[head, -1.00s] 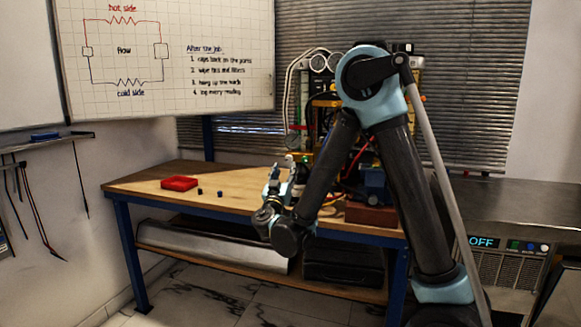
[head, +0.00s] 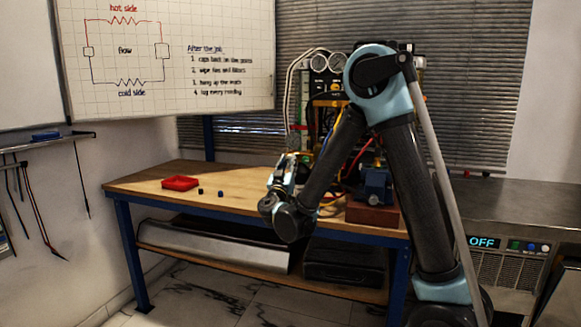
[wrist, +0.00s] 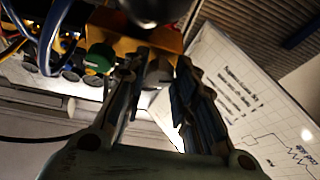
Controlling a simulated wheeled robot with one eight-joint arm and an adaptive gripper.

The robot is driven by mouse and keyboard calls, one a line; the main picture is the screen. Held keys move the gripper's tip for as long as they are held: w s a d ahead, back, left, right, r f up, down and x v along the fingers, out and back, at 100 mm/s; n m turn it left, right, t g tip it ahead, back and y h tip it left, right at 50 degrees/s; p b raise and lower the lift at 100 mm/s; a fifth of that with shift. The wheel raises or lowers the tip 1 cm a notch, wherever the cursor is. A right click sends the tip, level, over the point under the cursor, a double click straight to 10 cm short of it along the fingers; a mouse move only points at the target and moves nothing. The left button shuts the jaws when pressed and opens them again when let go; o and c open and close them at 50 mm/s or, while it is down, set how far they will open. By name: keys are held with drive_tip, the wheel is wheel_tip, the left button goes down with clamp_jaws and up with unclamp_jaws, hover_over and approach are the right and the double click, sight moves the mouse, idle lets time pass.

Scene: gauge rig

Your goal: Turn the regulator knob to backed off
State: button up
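My gripper (wrist: 158,88) reaches up toward the underside of the gauge rig in the wrist view, its two fingers apart. A grey rounded piece (wrist: 158,70) shows between or just beyond the fingertips; I cannot tell whether they touch it, or whether it is the regulator knob. A green knob (wrist: 98,60) sits left of the left finger, on a yellow part (wrist: 170,38) of the rig. A dark round body (wrist: 152,8) hangs above the fingertips. In the head view my gripper (head: 287,162) is at the rig's left side, and my arm hides much of the rig.
Two round gauges (head: 327,62) top the rig. Blue and yellow hoses (wrist: 42,35) run close by on the left.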

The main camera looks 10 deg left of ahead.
drive_tip(key=shift+d, duration=0.1)
drive_tip(key=shift+n, duration=0.4)
drive_tip(key=shift+n, duration=0.3)
wheel_tip(320, 180, up, 2)
drive_tip(key=n+g, duration=0.2)
drive_tip(key=n, duration=0.7)
drive_tip(key=n+g+y, duration=0.1)
drive_tip(key=n+g, duration=0.2)
drive_tip(key=n, duration=0.6)
drive_tip(key=n+g+y, duration=0.1)
drive_tip(key=n+g, duration=0.2)
drive_tip(key=n, duration=0.7)
drive_tip(key=shift+d, duration=0.15)
drive_tip(key=shift+n+g+h, duration=0.4)
drive_tip(key=shift+n+h, duration=0.5)
drive_tip(key=shift+n, duration=0.4)
